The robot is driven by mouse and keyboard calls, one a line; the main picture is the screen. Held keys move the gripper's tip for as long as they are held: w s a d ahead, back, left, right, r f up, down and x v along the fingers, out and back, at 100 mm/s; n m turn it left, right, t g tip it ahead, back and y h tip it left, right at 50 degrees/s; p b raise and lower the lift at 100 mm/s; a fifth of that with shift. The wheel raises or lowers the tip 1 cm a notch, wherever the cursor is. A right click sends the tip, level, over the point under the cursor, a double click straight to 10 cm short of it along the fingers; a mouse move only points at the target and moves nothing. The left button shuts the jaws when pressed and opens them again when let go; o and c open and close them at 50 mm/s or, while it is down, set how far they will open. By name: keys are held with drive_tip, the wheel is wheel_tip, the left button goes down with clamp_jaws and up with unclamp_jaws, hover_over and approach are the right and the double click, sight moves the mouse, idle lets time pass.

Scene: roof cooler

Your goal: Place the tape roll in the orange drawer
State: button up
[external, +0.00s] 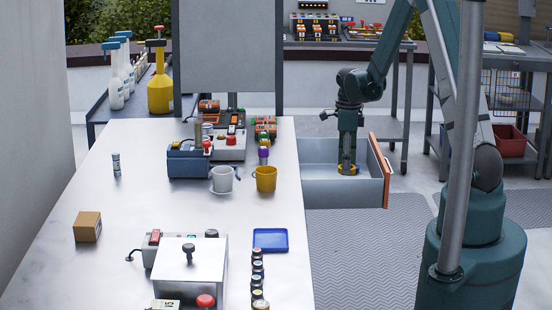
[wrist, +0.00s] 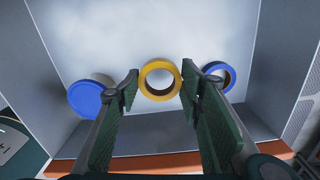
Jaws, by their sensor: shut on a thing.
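The open drawer has grey walls and an orange front (external: 380,165); its orange edge also shows in the wrist view (wrist: 75,167). My gripper (external: 347,165) points down inside it. In the wrist view my gripper's fingers (wrist: 159,86) stand on either side of a yellow tape roll (wrist: 146,90) and are shut on it. The yellow roll (external: 342,169) also shows at the fingertips in the external view, low in the drawer. I cannot tell whether it touches the drawer floor.
A blue disc-shaped thing (wrist: 87,100) lies left of the fingers in the drawer, and a blue ring (wrist: 229,72) lies right. The white table (external: 180,225) left of the drawer holds a yellow mug (external: 265,180), a white cup (external: 222,181) and a blue tray (external: 270,240).

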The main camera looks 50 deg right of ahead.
drive_tip(key=shift+f, duration=0.1)
drive_tip(key=shift+f+b, duration=0.45)
drive_tip(key=shift+f, duration=1.3)
drive_tip(key=shift+f, duration=0.15)
drive_tip(key=o, duration=0.9)
wheel_tip(320, 180, up, 12)
drive_tip(key=shift+r+p, duration=0.2)
drive_tip(key=shift+p, duration=1.05)
